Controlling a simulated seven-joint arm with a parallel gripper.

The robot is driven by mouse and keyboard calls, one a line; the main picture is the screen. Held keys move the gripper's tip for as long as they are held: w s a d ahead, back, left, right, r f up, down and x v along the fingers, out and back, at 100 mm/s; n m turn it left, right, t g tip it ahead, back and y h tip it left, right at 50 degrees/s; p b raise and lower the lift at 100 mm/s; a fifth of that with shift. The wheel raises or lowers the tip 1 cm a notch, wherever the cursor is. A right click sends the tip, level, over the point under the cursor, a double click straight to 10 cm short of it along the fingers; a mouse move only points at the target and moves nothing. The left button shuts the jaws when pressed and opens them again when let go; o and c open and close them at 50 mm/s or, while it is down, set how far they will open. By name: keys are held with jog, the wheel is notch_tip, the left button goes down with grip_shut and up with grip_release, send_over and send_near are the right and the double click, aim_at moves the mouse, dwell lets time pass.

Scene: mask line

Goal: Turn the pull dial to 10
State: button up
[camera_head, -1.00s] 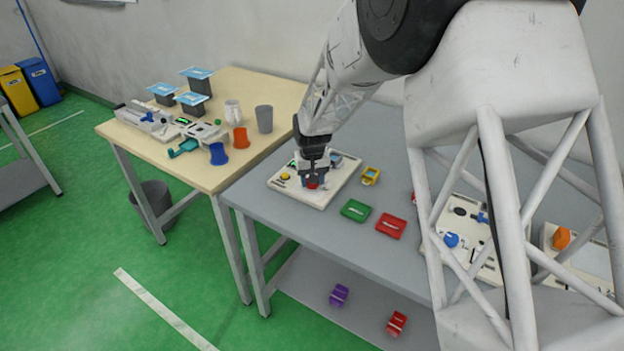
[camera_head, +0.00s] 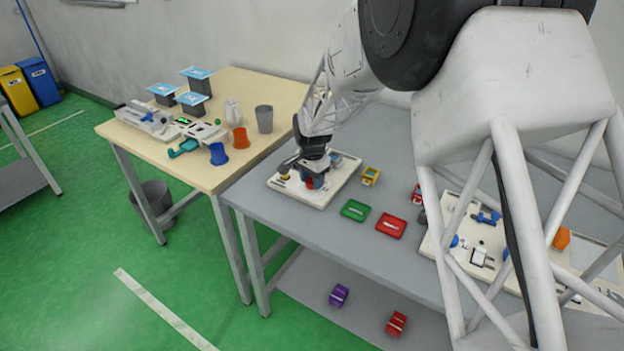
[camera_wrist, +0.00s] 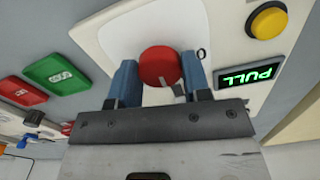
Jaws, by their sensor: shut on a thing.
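The pull dial is a round red knob (camera_wrist: 160,65) on a white panel (camera_wrist: 105,35), and it is a small red spot in the head view (camera_head: 312,183). My gripper (camera_wrist: 161,82) has its two blue fingertips on either side of the knob, shut on it. In the head view my gripper (camera_head: 314,178) is over the panel (camera_head: 322,201) and hides most of the knob.
A yellow button (camera_wrist: 268,20) is on the same panel. A green tray (camera_head: 355,211) and a red tray (camera_head: 391,226) lie to the right, with a yellow piece (camera_head: 370,176) behind them. Another panel (camera_head: 437,249) sits farther right, partly behind my arm.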

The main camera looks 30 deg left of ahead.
jog(key=shift+m, duration=2.2)
jog(key=o, duration=0.9)
jog(key=shift+r, duration=0.1)
jog(key=shift+r, duration=3.85)
jog(key=shift+d, duration=0.1)
